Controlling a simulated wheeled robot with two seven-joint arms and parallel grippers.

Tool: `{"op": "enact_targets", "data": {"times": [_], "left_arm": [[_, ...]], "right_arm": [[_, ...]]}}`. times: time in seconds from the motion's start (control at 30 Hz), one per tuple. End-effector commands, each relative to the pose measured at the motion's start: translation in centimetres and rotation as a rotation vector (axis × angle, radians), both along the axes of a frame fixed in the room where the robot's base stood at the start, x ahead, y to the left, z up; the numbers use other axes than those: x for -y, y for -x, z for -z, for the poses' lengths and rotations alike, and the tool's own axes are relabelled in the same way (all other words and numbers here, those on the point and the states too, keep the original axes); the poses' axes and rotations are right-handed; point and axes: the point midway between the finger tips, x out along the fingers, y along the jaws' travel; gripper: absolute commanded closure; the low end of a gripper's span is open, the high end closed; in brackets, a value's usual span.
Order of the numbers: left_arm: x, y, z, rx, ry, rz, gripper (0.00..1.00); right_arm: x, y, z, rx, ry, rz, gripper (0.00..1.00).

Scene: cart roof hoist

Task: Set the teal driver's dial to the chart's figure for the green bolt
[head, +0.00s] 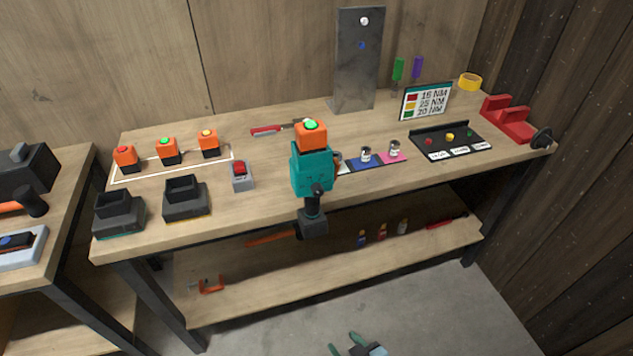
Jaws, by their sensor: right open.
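The teal driver (312,175) is at the workbench's front edge. An orange block with a green top (312,135) sits on it, and its dark handle and foot show below. I cannot make out a dial figure. The chart (426,102) stands at the back right with red, yellow and green rows; the green row's figure is small and looks like 20 NM. A green bolt (470,134) appears in the black tray beside a yellow and a red one. My right gripper (346,343) is open at the bottom edge, low before the bench and apart from the driver. My left gripper is not in view.
Orange blocks with coloured tops (169,151) stand at the back left, behind two dark holders (185,198). A grey box with a red top (240,175) is left of the driver. A red fixture (508,118) is at the right end. A lower shelf (330,265) holds small items.

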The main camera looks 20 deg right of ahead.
Motion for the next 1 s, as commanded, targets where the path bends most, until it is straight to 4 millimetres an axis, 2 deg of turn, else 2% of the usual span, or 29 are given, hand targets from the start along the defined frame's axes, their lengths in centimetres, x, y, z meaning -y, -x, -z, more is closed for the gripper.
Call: {"op": "enact_targets", "data": {"times": [0.03, 0.1, 0.2, 0.3, 0.33, 0.43, 0.57, 1.0], "left_arm": [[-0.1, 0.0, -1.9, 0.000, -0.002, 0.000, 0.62], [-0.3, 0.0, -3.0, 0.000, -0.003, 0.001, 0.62], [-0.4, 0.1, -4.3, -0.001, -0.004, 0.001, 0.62], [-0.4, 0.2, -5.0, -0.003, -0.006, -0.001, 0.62], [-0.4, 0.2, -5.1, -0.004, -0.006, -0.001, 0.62], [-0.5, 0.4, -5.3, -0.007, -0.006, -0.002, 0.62], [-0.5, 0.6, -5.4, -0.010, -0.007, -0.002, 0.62], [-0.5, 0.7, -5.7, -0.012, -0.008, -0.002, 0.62]], "right_arm": [[-0.5, -2.7, -5.9, 0.116, -0.019, 0.019, 0.55], [-0.7, -5.4, -12.1, 0.260, -0.037, 0.050, 0.55], [-0.3, -7.8, -19.6, 0.425, -0.052, 0.096, 0.55], [0.1, -9.0, -24.7, 0.532, -0.061, 0.133, 0.55], [0.3, -9.1, -25.8, 0.554, -0.063, 0.143, 0.55], [0.6, -9.6, -27.8, 0.600, -0.066, 0.160, 0.55], [0.6, -10.8, -28.4, 0.614, -0.066, 0.165, 0.55], [0.3, -19.3, -28.2, 0.611, -0.065, 0.162, 0.55]]}}
